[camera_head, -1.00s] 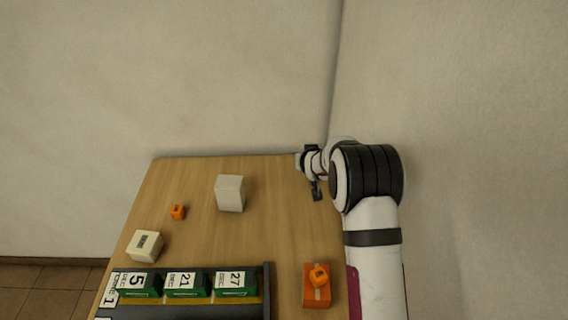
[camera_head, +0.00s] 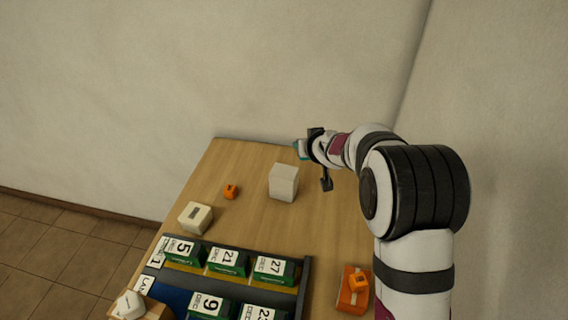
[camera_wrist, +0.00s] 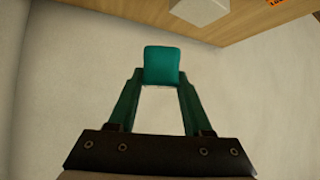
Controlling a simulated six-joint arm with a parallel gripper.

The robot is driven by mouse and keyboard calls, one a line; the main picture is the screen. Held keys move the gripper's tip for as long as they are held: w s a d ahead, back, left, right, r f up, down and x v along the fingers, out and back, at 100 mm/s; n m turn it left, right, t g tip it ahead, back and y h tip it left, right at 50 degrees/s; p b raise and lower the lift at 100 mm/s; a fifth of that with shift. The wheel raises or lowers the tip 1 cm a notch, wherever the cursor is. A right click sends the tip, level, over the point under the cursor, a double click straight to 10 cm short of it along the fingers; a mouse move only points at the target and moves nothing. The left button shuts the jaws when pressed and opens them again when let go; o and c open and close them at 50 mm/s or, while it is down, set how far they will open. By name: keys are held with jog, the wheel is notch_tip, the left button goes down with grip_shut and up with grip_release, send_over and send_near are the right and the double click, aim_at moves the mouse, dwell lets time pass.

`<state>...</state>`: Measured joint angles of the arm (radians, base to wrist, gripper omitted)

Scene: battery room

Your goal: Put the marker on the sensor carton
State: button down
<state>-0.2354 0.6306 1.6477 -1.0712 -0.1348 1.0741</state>
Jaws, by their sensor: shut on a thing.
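My gripper (camera_wrist: 161,80) is shut on a teal block (camera_wrist: 162,65), probably the marker, held at the fingertips. In the head view the teal block (camera_head: 301,149) shows as a small patch at the left of my gripper, near the table's back edge. A plain white box (camera_head: 284,182) stands on the table, below and left of my gripper. A cream box with a dark label (camera_head: 195,217) stands farther left. I cannot tell which of these two is the sensor carton. The white box also shows at the top of the wrist view (camera_wrist: 200,10).
A small orange cube (camera_head: 231,191) sits between the boxes. A dark rack (camera_head: 304,275) holds several green-and-white batteries in front. An orange block (camera_head: 346,301) with a smaller orange piece on it stands front right. A white object (camera_head: 129,305) is front left. Walls stand behind and right.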

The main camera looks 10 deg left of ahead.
send_over(284, 171)
notch_tip(284, 171, down, 4)
jog(key=shift+r, duration=0.15)
jog(key=shift+f, duration=2.05)
jog(key=shift+f, duration=0.1)
jog(key=shift+c, duration=1.6)
grip_release()
